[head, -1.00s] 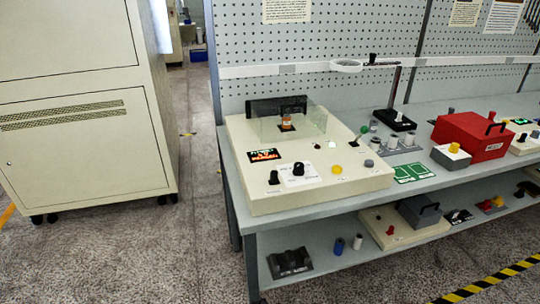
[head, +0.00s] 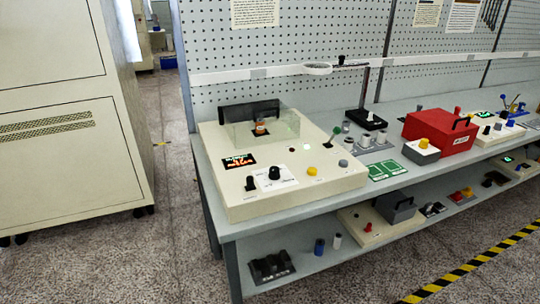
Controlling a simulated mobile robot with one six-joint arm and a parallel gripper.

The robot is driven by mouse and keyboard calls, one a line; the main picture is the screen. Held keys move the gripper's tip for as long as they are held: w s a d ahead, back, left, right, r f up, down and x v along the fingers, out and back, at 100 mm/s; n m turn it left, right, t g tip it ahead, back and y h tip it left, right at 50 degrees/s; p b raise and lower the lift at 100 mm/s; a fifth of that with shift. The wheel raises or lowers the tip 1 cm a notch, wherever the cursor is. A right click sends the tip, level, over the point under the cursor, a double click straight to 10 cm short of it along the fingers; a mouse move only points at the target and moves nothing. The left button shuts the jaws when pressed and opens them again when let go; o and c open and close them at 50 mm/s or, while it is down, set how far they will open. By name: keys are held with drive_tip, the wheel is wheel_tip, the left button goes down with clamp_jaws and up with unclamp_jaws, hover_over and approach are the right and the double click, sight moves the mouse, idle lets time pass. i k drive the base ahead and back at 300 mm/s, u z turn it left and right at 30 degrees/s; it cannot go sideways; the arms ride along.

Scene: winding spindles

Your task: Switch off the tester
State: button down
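The tester appears to be the large cream box (head: 290,200) on the left end of the bench in the head view. A yellow button (head: 312,171), a grey button (head: 343,163) and a green-tipped lever (head: 336,131) are to the right. A clear cover (head: 262,129) encloses a small orange-brown part (head: 260,126). My gripper is not in view.
A red case (head: 440,132), a yellow-button box (head: 422,151) and green boards (head: 377,170) stand right of the tester. The lower shelf (head: 310,248) holds several items. A tall cream cabinet (head: 60,150) stands left, across a narrow floor gap. Floor in front is clear.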

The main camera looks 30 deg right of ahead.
sight(250, 180)
drive_tip(key=u, duration=0.9)
drive_tip(key=k, duration=0.95)
drive_tip(key=u, duration=0.1)
